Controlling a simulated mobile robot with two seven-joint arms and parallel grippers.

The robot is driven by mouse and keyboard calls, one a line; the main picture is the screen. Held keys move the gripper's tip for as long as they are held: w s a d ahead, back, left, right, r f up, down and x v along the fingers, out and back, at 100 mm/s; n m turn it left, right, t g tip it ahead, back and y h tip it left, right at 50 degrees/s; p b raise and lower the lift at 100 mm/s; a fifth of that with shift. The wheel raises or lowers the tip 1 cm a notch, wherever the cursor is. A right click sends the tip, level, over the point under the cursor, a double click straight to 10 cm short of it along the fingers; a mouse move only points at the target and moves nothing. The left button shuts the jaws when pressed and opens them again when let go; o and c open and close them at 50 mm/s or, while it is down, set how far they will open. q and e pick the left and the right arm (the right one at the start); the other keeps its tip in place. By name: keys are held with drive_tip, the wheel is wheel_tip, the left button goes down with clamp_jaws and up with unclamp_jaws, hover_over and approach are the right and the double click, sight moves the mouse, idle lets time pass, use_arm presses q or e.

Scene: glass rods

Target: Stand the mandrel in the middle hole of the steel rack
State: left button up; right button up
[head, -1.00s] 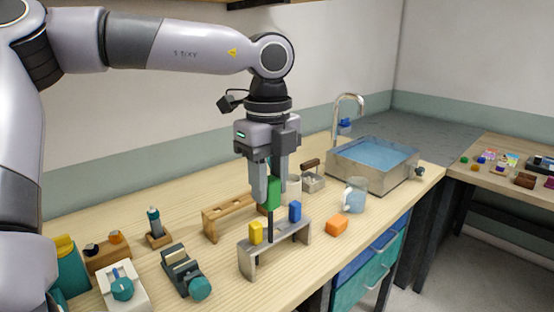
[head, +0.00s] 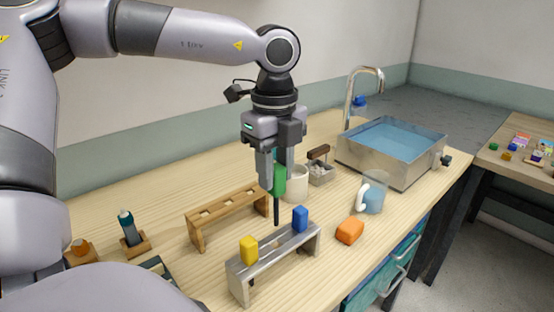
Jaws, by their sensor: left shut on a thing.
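The mandrel, a dark rod with a green grip (head: 279,181), hangs upright in my left gripper (head: 273,172), which is shut on its green part. Its lower tip shows just above or behind the back edge of the steel rack (head: 238,282), between the rack's two coloured blocks, and is clear of the rack top. The steel rack carries a yellow-topped piece (head: 249,249) at its near left end and a blue-topped piece (head: 300,218) at its right end. The middle of the rack top between them looks unoccupied. My right gripper is not in view.
A wooden rack (head: 196,236) stands behind the steel rack. A white mug (head: 298,184) is behind the gripper, and a steel sink (head: 372,166) stands farther back.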

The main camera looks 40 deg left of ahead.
use_arm(q)
drive_tip(key=shift+w+a+f, duration=0.2)
drive_tip(key=shift+w, duration=0.1)
drive_tip(key=shift+f, duration=0.15)
drive_tip(key=shift+f+b, duration=0.85)
drive_tip(key=shift+f, duration=0.5)
wheel_tip(320, 180, down, 10)
drive_tip(key=b, duration=1)
drive_tip(key=shift+r, duration=0.15)
idle(0.4)
idle(0.5)
